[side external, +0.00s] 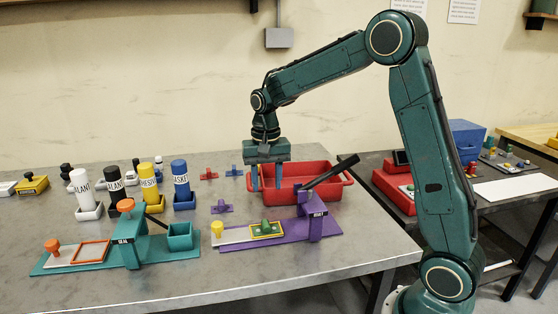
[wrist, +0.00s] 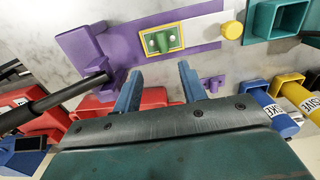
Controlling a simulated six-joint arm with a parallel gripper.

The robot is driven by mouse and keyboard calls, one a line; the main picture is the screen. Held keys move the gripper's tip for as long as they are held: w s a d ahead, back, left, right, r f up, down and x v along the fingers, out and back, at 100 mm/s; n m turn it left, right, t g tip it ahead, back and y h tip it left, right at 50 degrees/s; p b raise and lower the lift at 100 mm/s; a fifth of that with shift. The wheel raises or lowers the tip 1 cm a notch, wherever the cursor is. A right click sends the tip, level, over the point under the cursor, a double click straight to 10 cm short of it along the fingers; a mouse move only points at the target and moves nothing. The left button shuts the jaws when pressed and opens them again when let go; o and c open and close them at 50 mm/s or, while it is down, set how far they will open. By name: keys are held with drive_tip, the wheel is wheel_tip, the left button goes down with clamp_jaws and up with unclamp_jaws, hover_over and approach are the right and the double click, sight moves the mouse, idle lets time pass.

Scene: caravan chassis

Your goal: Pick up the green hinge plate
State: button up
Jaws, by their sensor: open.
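The green hinge plate (side external: 266,228) lies in a yellow frame on the purple fixture (side external: 238,246), in front of the fixture's upright block. In the wrist view the green hinge plate (wrist: 163,41) shows a raised middle rib and silver dots, beyond my fingertips. My gripper (side external: 266,188) is open and empty, pointing down at the front left part of the red tray, behind the fixture. In the wrist view my gripper (wrist: 160,70) has its two blue fingers spread, with nothing between them.
The red tray (side external: 338,182) stands behind the purple fixture, whose black lever (side external: 332,171) slants up over it. Red (side external: 208,174), blue (side external: 234,171) and purple (side external: 221,207) small pieces lie left of the tray. A teal fixture (side external: 80,262) and several bottles stand further left.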

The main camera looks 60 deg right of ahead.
hover_over(266, 222)
drive_tip(key=f, duration=0.7)
drive_tip(key=shift+s, duration=0.25)
drive_tip(key=shift+f, duration=0.1)
drive_tip(key=shift+w+a+f, duration=0.1)
drive_tip(key=shift+f, duration=1.2)
drive_tip(key=shift+w+f, duration=0.1)
drive_tip(key=shift+f, duration=1.15)
clamp_jaws()
